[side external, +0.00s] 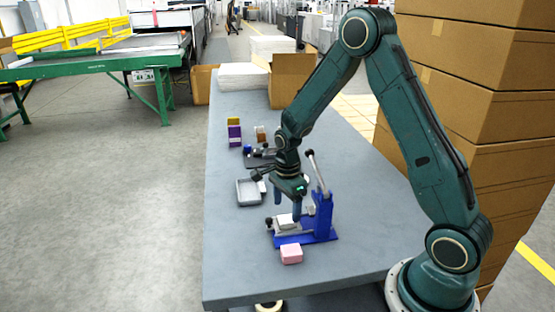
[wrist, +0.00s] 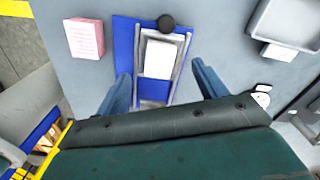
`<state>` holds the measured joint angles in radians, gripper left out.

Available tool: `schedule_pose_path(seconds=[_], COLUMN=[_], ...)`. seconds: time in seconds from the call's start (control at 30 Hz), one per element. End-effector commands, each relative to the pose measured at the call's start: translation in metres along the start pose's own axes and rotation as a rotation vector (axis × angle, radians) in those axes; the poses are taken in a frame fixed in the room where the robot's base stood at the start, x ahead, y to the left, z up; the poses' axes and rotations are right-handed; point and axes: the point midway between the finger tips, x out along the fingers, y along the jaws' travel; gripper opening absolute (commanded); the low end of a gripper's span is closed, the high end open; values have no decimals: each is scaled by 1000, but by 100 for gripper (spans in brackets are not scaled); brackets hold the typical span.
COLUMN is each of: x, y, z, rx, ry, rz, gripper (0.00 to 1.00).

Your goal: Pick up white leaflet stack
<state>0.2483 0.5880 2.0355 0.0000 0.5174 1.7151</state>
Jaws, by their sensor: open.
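The white leaflet stack (wrist: 160,58) lies in the metal channel of a blue fixture (wrist: 124,45) in the wrist view. In the side view the stack (side external: 286,221) sits low on the blue fixture (side external: 323,220), which has an upright post and a lever. My gripper (side external: 287,207) points down just above the fixture. In the wrist view its two blue fingers (wrist: 157,85) are apart, one on each side of the channel, with nothing held between them. The fingers look clear of the stack; their exact height above it is hard to tell.
A pink box (side external: 291,254) stands at the fixture's front. A grey tray (side external: 250,192) lies behind it to the left. Purple (side external: 234,135) and brown (side external: 260,133) boxes stand farther back. Tall cartons (side external: 480,90) rise at the right. The left table strip is clear.

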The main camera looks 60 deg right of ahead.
Motion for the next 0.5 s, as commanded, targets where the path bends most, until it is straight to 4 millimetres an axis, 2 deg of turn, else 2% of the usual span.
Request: schedule_pose_path(seconds=[0.3,0.5], x=[33,38], y=[1,1], z=[-1,-1], rx=[0,0], ry=[1,1], rz=[2,1], gripper=[71,71])
